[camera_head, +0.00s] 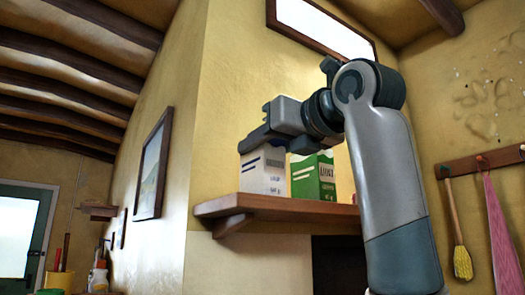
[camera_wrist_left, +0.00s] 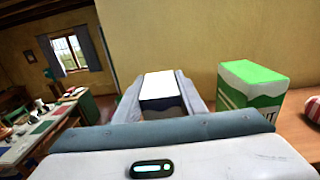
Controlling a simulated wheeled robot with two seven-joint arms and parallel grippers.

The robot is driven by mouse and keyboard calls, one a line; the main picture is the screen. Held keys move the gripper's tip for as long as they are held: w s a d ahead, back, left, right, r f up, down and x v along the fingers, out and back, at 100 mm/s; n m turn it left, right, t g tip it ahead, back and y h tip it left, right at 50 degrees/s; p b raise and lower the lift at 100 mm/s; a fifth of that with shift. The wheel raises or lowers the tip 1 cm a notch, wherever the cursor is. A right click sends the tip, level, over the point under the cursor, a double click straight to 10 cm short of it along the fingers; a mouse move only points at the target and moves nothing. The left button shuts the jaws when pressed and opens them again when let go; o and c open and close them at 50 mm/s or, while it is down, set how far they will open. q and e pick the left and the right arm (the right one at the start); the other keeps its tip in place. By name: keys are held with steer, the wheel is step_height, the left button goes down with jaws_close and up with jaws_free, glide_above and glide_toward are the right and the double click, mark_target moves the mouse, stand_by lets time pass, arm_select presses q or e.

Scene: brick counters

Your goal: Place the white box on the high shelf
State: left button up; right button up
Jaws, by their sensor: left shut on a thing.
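The white box (camera_head: 262,170) is upright at the left part of the high wooden shelf (camera_head: 285,206), its lower edge at the level of the shelf top. Whether it bears on the board I cannot tell. My left gripper (camera_head: 258,140) is shut on the top part of the box from above. In the left wrist view the box's white top (camera_wrist_left: 159,85) shows between the two fingers of my left gripper (camera_wrist_left: 160,97). My right gripper is not in view.
A green and white carton (camera_head: 314,176) stands on the shelf just right of the white box; it also shows in the left wrist view (camera_wrist_left: 252,90). A red-and-white item (camera_wrist_left: 313,110) lies beyond it. Wall behind; a rack with hanging brush (camera_head: 461,262) is at the right.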

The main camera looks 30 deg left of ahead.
arm_select(q)
steer(key=shift+f, duration=0.1)
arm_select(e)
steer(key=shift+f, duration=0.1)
arm_select(q)
steer(key=o, duration=1.1)
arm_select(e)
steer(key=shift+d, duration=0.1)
arm_select(q)
steer(key=shift+r, duration=0.2)
steer(key=shift+d+f, duration=0.15)
steer(key=shift+d, duration=0.15)
steer(key=b+v, duration=0.2)
steer(key=v, duration=0.9)
steer(key=shift+s+d, duration=0.2)
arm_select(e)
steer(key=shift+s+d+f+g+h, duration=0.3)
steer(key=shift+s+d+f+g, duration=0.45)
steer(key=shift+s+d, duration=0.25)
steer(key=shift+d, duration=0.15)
